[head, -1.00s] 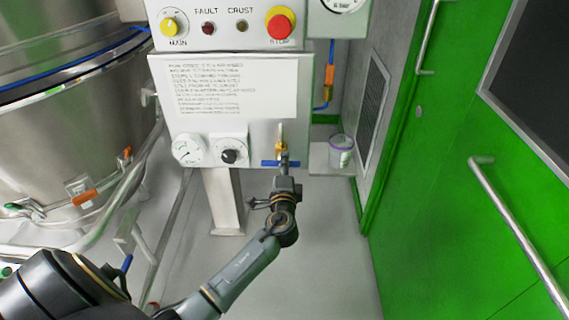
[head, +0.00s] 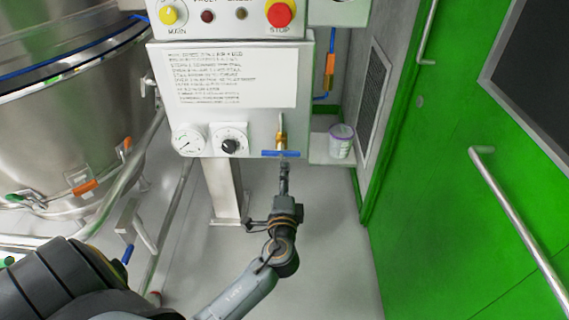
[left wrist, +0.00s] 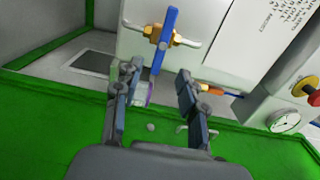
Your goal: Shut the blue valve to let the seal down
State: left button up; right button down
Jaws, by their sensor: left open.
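The blue valve handle (head: 268,153) is a flat bar on a brass valve body (head: 281,138) at the lower right of the white control panel (head: 235,75). The bar lies crosswise to the brass pipe. In the left wrist view the blue handle (left wrist: 165,40) stands beyond the fingertips, crosswise to the brass fitting (left wrist: 185,41). My left gripper (head: 283,168) is just below the handle in the head view, apart from it. In the left wrist view my left gripper (left wrist: 160,78) is open, with nothing gripped. My right gripper is not in view.
A round gauge (head: 188,141) and a black knob (head: 229,146) sit left of the valve. A red stop button (head: 281,13) is above. A green door (head: 460,110) bounds the right side; a steel vessel (head: 70,125) the left.

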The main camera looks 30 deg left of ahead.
pick_arm(q)
jog(key=v, duration=0.2)
jog(key=shift+s+d, duration=0.2)
jog(key=shift+s, duration=0.05)
dwell(0.3)
